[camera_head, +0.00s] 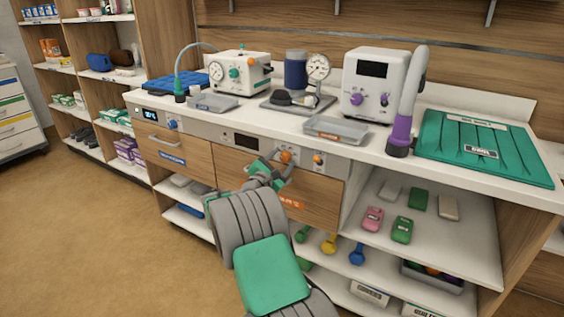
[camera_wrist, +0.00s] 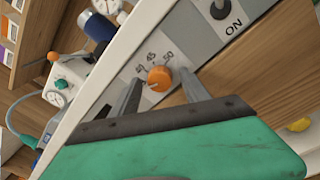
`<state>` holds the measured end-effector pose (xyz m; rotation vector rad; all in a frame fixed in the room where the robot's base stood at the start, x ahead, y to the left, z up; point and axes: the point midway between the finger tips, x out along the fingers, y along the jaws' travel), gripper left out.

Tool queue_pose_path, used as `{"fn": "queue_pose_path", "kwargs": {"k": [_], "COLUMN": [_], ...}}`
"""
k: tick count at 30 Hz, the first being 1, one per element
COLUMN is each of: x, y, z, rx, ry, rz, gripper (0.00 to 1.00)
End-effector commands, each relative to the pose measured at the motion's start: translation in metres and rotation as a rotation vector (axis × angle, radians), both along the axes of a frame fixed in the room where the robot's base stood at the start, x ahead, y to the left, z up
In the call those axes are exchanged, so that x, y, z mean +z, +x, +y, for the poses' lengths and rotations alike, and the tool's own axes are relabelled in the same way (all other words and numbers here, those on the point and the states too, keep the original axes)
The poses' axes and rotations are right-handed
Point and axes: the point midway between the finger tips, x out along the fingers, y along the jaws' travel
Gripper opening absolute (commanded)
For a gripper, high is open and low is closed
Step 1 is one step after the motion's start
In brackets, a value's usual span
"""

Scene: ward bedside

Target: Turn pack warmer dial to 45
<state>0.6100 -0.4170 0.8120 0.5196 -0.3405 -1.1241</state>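The orange pack warmer dial (camera_head: 285,156) sits on the grey front panel under the counter edge. In the wrist view the dial (camera_wrist: 160,78) has printed numbers around its upper side, with 45 (camera_wrist: 151,57) near the top and 50 to its right; the number on the left is hard to read. I cannot make out clearly where the dial points. My gripper (camera_head: 271,162) is at the panel in front of the dial. In the wrist view its two fingers (camera_wrist: 160,80) stand apart on either side of the dial, with a visible gap at each side.
A wooden drawer (camera_head: 313,192) lies below. Above, a grey tray (camera_head: 335,138) and a white machine (camera_head: 377,85) stand on the counter.

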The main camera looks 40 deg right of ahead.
Motion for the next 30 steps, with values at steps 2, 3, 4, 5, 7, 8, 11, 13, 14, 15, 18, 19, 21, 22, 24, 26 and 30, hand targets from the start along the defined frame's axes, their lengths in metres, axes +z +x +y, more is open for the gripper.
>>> {"fn": "queue_pose_path", "kwargs": {"k": [2,3,4,5,7,8,11,13,14,15,18,19,21,22,24,26,30], "x": [0.0000,0.0000,0.0000,0.0000,0.0001,0.0001,0.0001,0.0001,0.0001,0.0001,0.0001,0.0001,0.0001,0.0001,0.0000,-0.0001,-0.0005], "y": [0.0000,-0.0001,-0.0001,-0.0001,-0.0002,-0.0002,-0.0002,-0.0001,-0.0001,-0.0001,-0.0001,-0.0001,-0.0001,-0.0001,-0.0002,-0.0001,-0.0002], "z": [0.0001,0.0002,0.0002,0.0002,0.0003,0.0003,0.0003,0.0003,0.0003,0.0003,0.0003,0.0003,0.0003,0.0003,0.0004,0.0004,0.0004], "rx": [0.000,0.000,0.000,0.000,0.000,0.000,0.000,0.000,0.000,0.000,0.000,0.000,0.000,0.000,0.000,0.000,0.000], "ry": [0.000,0.000,0.000,0.000,0.000,0.000,0.000,0.000,0.000,0.000,0.000,0.000,0.000,0.000,0.000,0.002,0.009], "rz": [0.000,0.000,0.000,0.000,0.000,-0.001,-0.001,-0.001,-0.001,-0.001,-0.001,-0.001,-0.001,-0.001,-0.001,-0.004,-0.023], "gripper": [0.47,0.43,0.41,0.39,0.33,0.30,0.22,0.16,0.14,0.11,0.03,0.00,0.00,0.00,0.00,0.00,0.00]}}
